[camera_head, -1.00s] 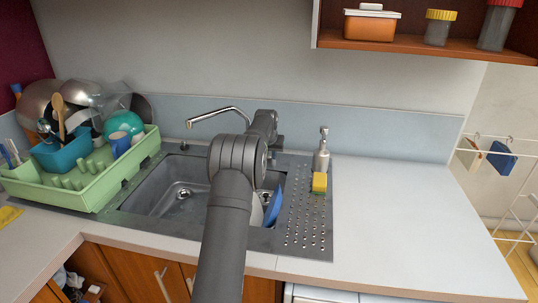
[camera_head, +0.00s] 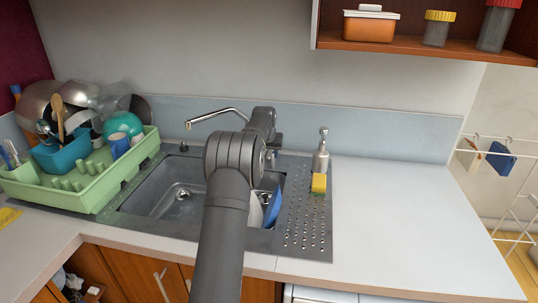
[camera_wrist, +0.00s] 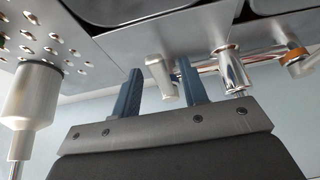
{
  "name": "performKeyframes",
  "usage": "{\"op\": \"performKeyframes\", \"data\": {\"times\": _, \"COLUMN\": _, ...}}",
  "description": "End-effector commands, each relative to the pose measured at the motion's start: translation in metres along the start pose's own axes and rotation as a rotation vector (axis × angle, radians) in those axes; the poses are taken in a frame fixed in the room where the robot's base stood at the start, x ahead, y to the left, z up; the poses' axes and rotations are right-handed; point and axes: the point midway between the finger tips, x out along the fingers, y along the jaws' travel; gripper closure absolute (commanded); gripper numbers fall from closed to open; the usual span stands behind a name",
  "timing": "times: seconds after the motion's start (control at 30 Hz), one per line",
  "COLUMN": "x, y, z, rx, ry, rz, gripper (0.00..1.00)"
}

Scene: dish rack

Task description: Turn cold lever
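The metal tap spout (camera_head: 218,114) stands behind the sink in the head view. In the wrist view, which looks upside down, my gripper (camera_wrist: 157,82) has its two blue fingers apart. A pale metal lever-like tap part (camera_wrist: 161,77) shows between them, and I cannot tell whether either finger touches it. A chrome tap body (camera_wrist: 229,68) is right of the fingers. An orange-ringed fitting (camera_wrist: 295,56) is farther right. No marking shows which part is the cold lever. In the head view my arm hides the gripper's fingers and most of the tap base.
The sink (camera_head: 150,200) holds a blue dish (camera_head: 273,207). A soap dispenser (camera_head: 321,155) and yellow sponge (camera_head: 319,182) stand right of the sink; the dispenser also shows in the wrist view (camera_wrist: 30,95). A full green dish rack (camera_head: 95,185) is left. The right counter (camera_head: 400,215) is clear.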

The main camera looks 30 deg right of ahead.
Motion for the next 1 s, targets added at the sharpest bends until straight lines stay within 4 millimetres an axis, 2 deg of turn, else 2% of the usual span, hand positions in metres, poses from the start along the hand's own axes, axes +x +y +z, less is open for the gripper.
{"op": "performKeyframes", "data": {"times": 0.43, "x": -0.006, "y": 0.0, "z": 0.0, "rx": 0.0, "ry": 0.001, "rz": 0.0, "gripper": 0.6}}
{"op": "performKeyframes", "data": {"times": 1.0, "x": -0.059, "y": 0.0, "z": 0.0, "rx": 0.0, "ry": 0.0, "rz": 0.0, "gripper": 0.6}}
